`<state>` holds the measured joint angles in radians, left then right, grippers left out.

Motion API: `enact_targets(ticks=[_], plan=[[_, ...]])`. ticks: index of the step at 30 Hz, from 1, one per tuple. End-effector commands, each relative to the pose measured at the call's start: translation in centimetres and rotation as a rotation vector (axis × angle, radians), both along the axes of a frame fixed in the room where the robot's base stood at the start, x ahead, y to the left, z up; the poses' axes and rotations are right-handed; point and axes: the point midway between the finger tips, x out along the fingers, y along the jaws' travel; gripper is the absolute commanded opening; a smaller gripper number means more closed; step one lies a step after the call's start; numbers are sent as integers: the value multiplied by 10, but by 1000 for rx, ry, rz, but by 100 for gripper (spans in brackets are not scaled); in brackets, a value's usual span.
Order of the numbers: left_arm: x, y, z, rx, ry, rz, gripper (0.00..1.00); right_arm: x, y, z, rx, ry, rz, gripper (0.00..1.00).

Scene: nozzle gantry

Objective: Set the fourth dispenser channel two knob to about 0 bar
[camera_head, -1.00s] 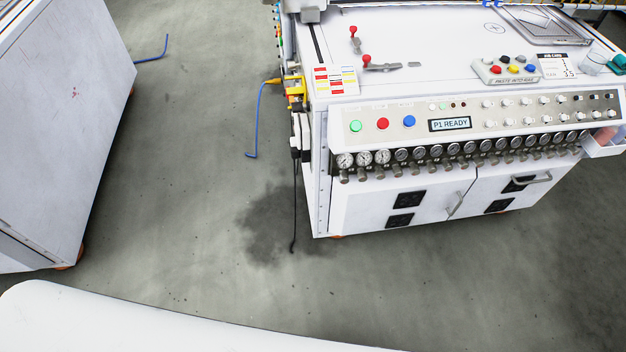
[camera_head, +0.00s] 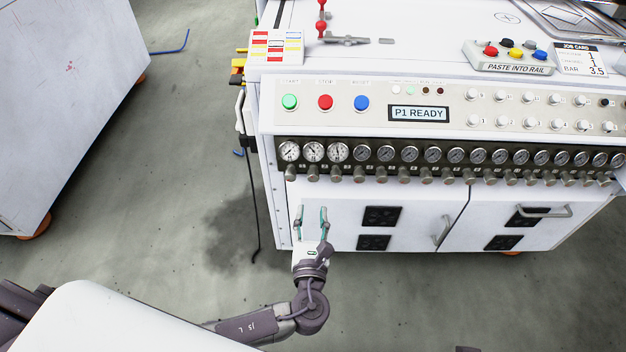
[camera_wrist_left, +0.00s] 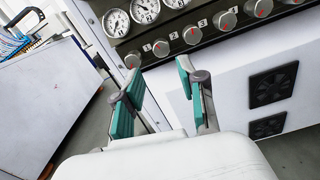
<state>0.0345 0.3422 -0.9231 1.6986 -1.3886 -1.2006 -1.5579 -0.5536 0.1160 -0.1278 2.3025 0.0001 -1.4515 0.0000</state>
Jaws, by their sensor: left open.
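A row of grey regulator knobs (camera_head: 381,175) runs under a row of round gauges (camera_head: 385,153) on the front of the white machine. I cannot tell which knob is the fourth dispenser's channel two. My left gripper (camera_head: 311,214) is open and empty in front of the left cabinet door, below the leftmost knobs. In the left wrist view its teal-padded fingers (camera_wrist_left: 161,80) point up toward the panel, apart from the knobs. Several knobs with red marks, among them one (camera_wrist_left: 192,35) above the fingers, and large gauges (camera_wrist_left: 146,10) show there. My right gripper is not in view.
Green, red and blue buttons (camera_head: 325,102) and a "P1 READY" display (camera_head: 418,113) sit above the gauges. Door handles (camera_head: 442,231) and black vents (camera_head: 382,216) stand on the cabinet front. A white cabinet (camera_head: 65,90) is at left. Grey floor lies between.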

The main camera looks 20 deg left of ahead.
Motion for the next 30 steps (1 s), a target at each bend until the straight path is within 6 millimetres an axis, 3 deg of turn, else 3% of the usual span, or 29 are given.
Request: enact_targets(ticks=[9,15,21,30], plan=[[67,20,0,0,-3,3,41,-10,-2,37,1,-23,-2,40],[99,29,-1,-1,1,1,41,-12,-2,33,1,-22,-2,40],[114,33,-1,-2,1,0,41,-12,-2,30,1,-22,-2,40],[116,33,0,-4,2,0,41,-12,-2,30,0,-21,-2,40]])
